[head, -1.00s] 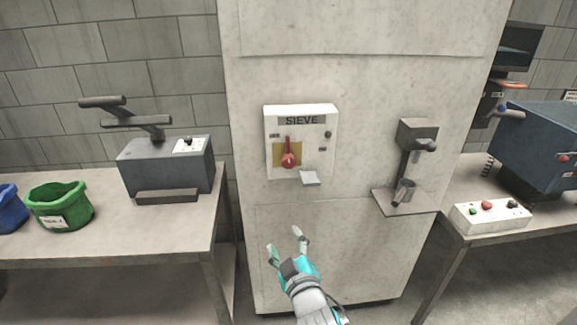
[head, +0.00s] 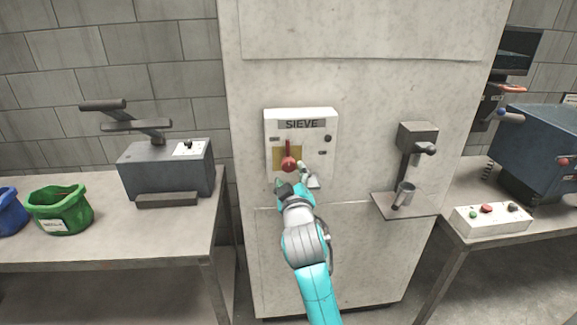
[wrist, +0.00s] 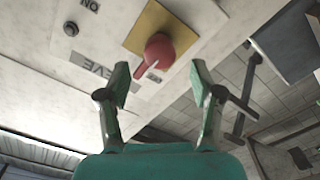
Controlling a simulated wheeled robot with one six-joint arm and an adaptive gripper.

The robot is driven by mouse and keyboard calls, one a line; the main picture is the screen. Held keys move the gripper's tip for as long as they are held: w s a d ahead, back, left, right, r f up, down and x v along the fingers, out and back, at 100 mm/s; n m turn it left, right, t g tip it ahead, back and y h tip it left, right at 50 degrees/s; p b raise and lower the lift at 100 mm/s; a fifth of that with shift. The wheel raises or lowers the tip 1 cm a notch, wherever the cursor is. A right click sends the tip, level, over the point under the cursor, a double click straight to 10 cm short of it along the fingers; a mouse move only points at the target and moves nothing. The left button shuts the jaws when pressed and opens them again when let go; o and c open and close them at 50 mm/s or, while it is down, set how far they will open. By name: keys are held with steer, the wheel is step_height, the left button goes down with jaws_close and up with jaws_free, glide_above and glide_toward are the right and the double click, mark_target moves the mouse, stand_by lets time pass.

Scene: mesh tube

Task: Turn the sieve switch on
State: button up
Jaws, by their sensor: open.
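The sieve switch is a red rotary handle (head: 289,161) on a yellow plate, in a white box (head: 318,142) labelled SIEVE on the pale cabinet front. Its lever points up in the head view. In the wrist view the red knob (wrist: 159,48) shows ahead, between and beyond the fingertips. My gripper (head: 291,176) is just below the knob in the head view, and its fingers partly cover the box's lower edge. In the wrist view my gripper (wrist: 160,78) is open and empty, with a finger on each side. I cannot tell whether a finger touches the knob.
A grey device with a small cup (head: 404,193) is mounted on the cabinet (head: 370,70) to the right. A table on the left holds a grey lever press (head: 165,165) and a green bin (head: 58,208). A button box (head: 490,217) sits on the right table.

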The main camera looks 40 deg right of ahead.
mark_target(289, 167)
steer(key=x, duration=0.5)
steer(key=shift+w+d, duration=0.25)
steer(key=shift+w, duration=0.05)
steer(key=c, duration=1.2)
